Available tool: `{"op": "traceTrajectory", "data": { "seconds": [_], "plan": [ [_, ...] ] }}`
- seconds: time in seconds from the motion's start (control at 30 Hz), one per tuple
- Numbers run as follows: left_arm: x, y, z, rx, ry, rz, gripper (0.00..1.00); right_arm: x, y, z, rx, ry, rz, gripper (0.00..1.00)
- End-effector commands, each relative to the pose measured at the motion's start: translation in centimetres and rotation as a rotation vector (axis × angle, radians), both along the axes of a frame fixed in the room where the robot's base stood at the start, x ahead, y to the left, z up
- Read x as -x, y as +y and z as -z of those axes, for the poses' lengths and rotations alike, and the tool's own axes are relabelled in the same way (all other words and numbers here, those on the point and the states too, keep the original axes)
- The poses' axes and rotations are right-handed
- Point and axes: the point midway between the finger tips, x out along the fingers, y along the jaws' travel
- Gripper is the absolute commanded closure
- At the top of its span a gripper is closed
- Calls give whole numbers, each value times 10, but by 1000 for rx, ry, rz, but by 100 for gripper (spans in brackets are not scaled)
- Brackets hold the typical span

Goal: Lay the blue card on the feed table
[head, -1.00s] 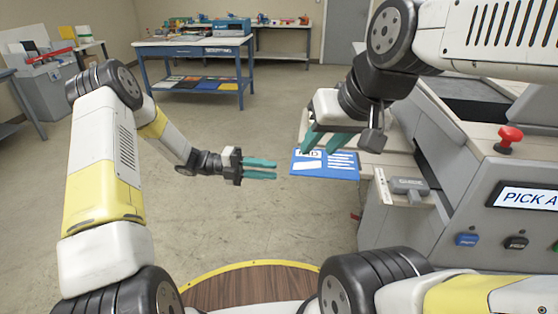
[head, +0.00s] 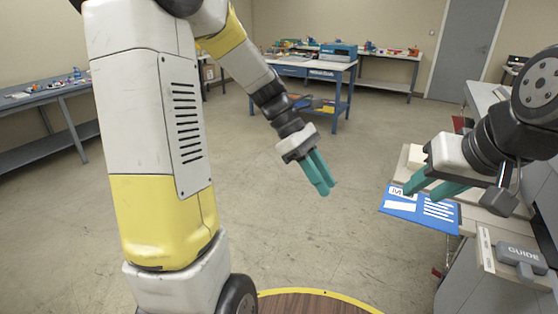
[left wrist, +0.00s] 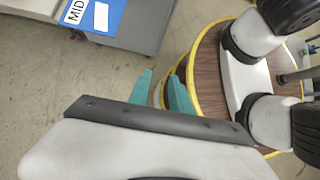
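The blue card (head: 418,211), with white printed panels, lies flat at the near-left edge of the pale wooden feed table (head: 408,165), partly past that edge. Whether it rests fully on the wood is hard to tell. My right gripper (head: 419,193) is directly over the card's far side, its two teal fingers apart. Whether they touch the card cannot be seen. My left gripper (head: 321,187) is empty in the air left of the card, its fingers a little apart. The card (left wrist: 92,15) also shows at the top of the left wrist view, with "MID" lettering.
A grey guide block (head: 521,256) sits on a wooden piece right of the card. A blue workbench (head: 305,70) stands at the back, and another bench (head: 50,95) at the left. The floor between is clear.

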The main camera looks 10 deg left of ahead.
Motion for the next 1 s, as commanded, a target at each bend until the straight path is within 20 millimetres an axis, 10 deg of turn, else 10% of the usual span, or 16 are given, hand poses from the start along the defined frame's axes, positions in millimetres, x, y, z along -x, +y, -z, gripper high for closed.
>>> {"op": "traceTrajectory", "data": {
  "seconds": [0.5, 1.0],
  "plan": [
    [90, 91, -73, -475, -1076, 949, 75, 0, 0, 0, 0, 0, 0, 64],
    [101, 104, -81, -591, -1209, 1136, 75, 0, 0, 0, 0, 0, 0, 64]
  ]
}}
